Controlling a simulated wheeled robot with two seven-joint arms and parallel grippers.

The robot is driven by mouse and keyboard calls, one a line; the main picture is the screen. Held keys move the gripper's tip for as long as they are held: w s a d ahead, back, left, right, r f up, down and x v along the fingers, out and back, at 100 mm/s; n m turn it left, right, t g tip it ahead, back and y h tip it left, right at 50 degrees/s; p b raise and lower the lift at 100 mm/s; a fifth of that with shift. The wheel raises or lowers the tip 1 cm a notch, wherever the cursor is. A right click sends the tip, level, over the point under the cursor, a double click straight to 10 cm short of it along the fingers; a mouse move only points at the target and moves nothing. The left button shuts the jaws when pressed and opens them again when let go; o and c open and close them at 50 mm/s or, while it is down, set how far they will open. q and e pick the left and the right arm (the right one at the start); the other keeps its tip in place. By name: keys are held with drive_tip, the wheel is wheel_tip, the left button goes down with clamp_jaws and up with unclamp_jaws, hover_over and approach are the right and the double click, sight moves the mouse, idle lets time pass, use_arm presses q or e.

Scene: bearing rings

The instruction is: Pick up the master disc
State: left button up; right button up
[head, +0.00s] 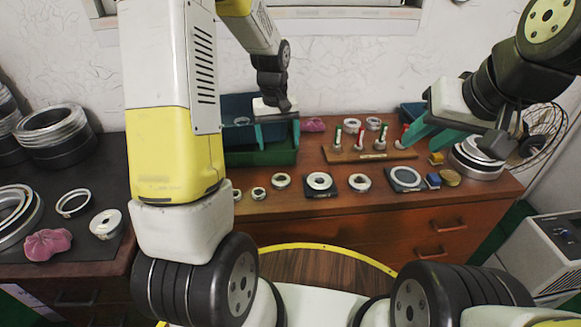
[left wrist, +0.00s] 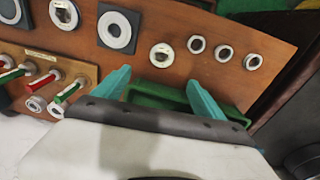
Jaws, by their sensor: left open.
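No label tells me which piece is the master disc. A pale disc on a dark square pad (head: 320,181) lies mid-table and also shows in the left wrist view (left wrist: 118,30). A larger grey disc on a dark square pad (head: 405,178) lies further right. A loose pale ring (head: 281,181) lies left of the first pad. My left gripper (head: 276,138) is open and empty above the green tray, behind the row of rings. In the left wrist view its teal fingers (left wrist: 158,77) are spread. My right gripper (head: 425,140) appears open and empty above the table's right side.
The green tray (head: 262,158) stands at the back left. A wooden stand (head: 370,155) holds several red and green pegs. Several rings lie along the front. A dark side table (head: 95,185) at left holds larger rings and a pink cloth (head: 47,244).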

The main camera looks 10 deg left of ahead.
use_arm(q)
drive_tip(key=g, duration=0.1)
approach(281, 179)
drive_tip(key=shift+w+d+f+n, duration=0.1)
drive_tip(key=shift+w+d+n, duration=0.05)
drive_tip(key=shift+n, duration=0.15)
wheel_tip(281, 179, down, 8)
drive_tip(key=shift+f, duration=0.1)
clamp_jaws()
idle(0.3)
